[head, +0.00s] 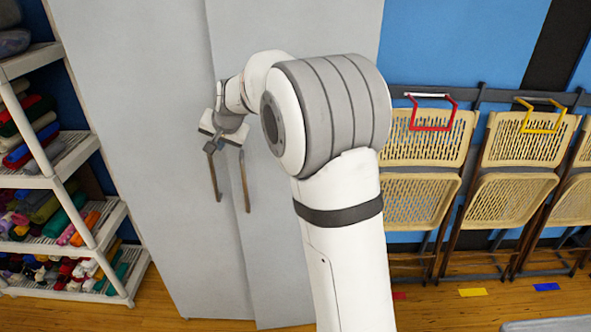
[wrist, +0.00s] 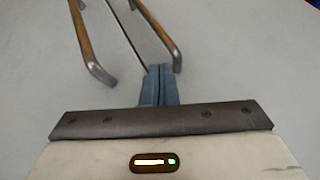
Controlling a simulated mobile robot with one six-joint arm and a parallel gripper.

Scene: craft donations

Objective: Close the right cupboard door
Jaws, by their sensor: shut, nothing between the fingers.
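A tall light grey cupboard fills the middle of the head view. Its right door (head: 275,265) has a long wooden handle (head: 245,180), and its left door (head: 160,200) has a matching handle (head: 214,177). The right door's lower edge sits lower and a little forward of the left door's, so it looks slightly ajar. My gripper (head: 210,148) is shut and empty, near the handles' upper ends. In the wrist view the shut fingertips (wrist: 160,70) are beside the end of one handle (wrist: 155,35); the other handle (wrist: 95,45) is farther left. Contact cannot be told.
A white shelf unit (head: 75,175) with rolled fabrics and yarn stands left of the cupboard. Folded tan chairs (head: 425,145) hang or lean along the blue wall at right. My arm hides the cupboard's right part. Wooden floor shows below.

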